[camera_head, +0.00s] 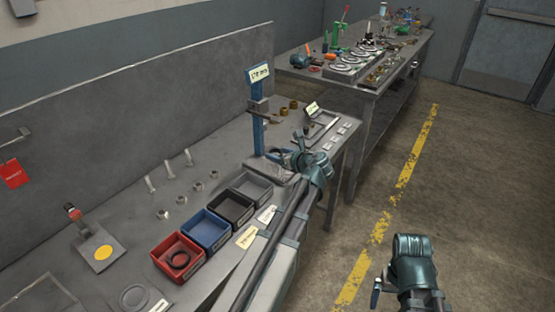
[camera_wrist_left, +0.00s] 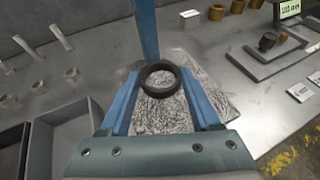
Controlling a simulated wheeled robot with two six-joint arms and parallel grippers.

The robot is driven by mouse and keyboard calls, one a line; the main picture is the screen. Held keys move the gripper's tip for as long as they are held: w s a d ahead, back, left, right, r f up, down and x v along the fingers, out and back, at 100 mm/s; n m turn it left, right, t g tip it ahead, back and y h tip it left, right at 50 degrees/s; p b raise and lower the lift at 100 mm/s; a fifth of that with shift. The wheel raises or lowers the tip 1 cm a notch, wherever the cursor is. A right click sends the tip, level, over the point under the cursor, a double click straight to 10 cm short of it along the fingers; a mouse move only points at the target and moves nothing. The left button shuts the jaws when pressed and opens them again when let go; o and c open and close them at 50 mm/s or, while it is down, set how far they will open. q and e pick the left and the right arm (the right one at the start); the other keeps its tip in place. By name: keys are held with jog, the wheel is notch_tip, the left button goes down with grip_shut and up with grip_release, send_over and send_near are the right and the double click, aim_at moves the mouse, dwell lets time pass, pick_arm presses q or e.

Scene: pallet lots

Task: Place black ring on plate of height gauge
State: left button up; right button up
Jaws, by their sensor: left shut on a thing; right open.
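The height gauge (camera_head: 258,132) is a blue upright post with a labelled top and a sliding arm. Its post (camera_wrist_left: 144,32) rises at the top of the left wrist view. Its mottled grey plate (camera_wrist_left: 180,112) lies below the ring in that view. My left gripper (camera_head: 300,152) is over the gauge's base area, shut on a black ring (camera_wrist_left: 160,94) held between its blue fingertips. The ring appears just above the plate; I cannot tell whether it touches. My right gripper (camera_head: 380,288) is open and empty, over the floor at lower right.
Brass pieces and a dark tray (camera_head: 322,124) are right of the gauge.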

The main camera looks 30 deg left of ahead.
pick_arm(q)
jog(key=shift+w+a+f, duration=0.2)
jog(key=shift+w+a, duration=0.65)
jog(key=shift+w, duration=0.25)
jog(key=f+b, duration=0.3)
jog(key=shift+s+d+f+b, duration=0.1)
jog(key=shift+s+f+b, duration=0.1)
jog(key=shift+b, duration=0.15)
jog(key=shift+f, duration=0.2)
jog(key=o, duration=1.3)
jog(key=shift+r, duration=0.15)
